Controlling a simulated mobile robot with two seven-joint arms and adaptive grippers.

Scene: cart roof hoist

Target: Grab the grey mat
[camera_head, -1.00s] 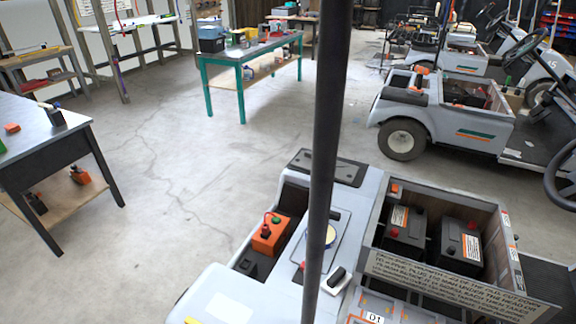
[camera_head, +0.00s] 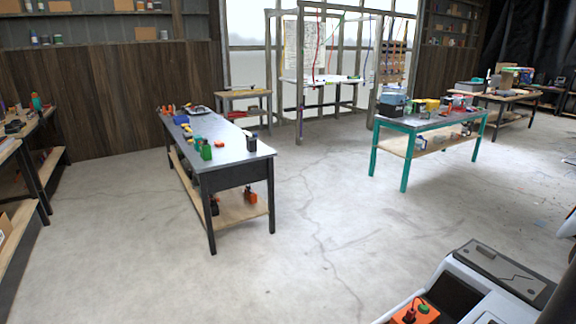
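I cannot pick out a grey mat for certain in the head view. The nearest match is a flat dark grey panel (camera_head: 500,268) on top of the pale cart body (camera_head: 455,290) at the lower right. The dark table (camera_head: 222,150) left of centre has a smooth grey top, and I see no separate mat on it. Neither of my grippers is in view.
Small tools and boxes stand on the dark table. A teal-legged table (camera_head: 404,170) stands right of centre, with a blue-and-black box (camera_head: 393,100) on it. Wooden benches (camera_head: 20,150) line the left edge. The concrete floor (camera_head: 320,230) between is clear.

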